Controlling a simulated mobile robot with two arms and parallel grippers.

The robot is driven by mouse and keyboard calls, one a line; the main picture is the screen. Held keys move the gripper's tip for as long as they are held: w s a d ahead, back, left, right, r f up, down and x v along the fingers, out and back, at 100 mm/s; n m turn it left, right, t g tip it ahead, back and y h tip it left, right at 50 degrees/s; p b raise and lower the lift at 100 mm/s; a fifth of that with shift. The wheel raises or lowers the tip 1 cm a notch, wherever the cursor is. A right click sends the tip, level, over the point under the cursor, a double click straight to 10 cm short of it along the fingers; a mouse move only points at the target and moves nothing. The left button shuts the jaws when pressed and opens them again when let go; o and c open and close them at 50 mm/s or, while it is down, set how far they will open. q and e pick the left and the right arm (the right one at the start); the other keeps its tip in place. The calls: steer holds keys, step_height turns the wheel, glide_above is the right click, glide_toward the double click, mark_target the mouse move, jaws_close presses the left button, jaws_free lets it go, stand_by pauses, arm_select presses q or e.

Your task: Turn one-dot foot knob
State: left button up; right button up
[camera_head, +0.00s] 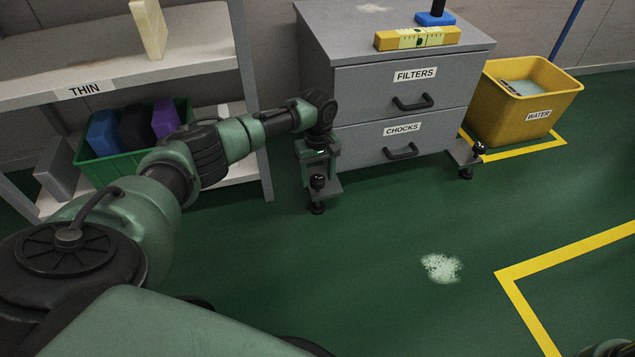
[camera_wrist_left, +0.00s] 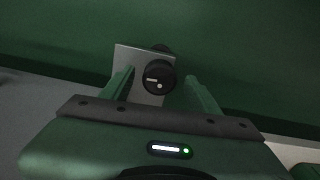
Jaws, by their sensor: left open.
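The grey cabinet (camera_head: 402,76) stands on feet with black knobs. The front left foot has a black knob (camera_head: 318,182) on a grey bracket plate (camera_head: 328,191). In the left wrist view this knob (camera_wrist_left: 159,77) shows a short white bar and one white dot on its top. My left gripper (camera_head: 318,166) points down just above this knob. Its jaws are open, and in the wrist view the two fingers (camera_wrist_left: 160,84) lie on either side of the knob, with gaps; contact cannot be seen. Another black knob (camera_head: 479,148) is on the front right foot, its marks too small to read.
A shelf labelled THIN (camera_head: 130,78) with a green bin (camera_head: 110,168) stands left. A yellow WATER tub (camera_head: 530,115) stands right. A yellow level (camera_head: 418,38) lies on the cabinet. A white patch (camera_head: 441,268) marks the otherwise clear green floor in front.

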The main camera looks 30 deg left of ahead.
arm_select(q)
steer(key=shift+f, duration=0.3)
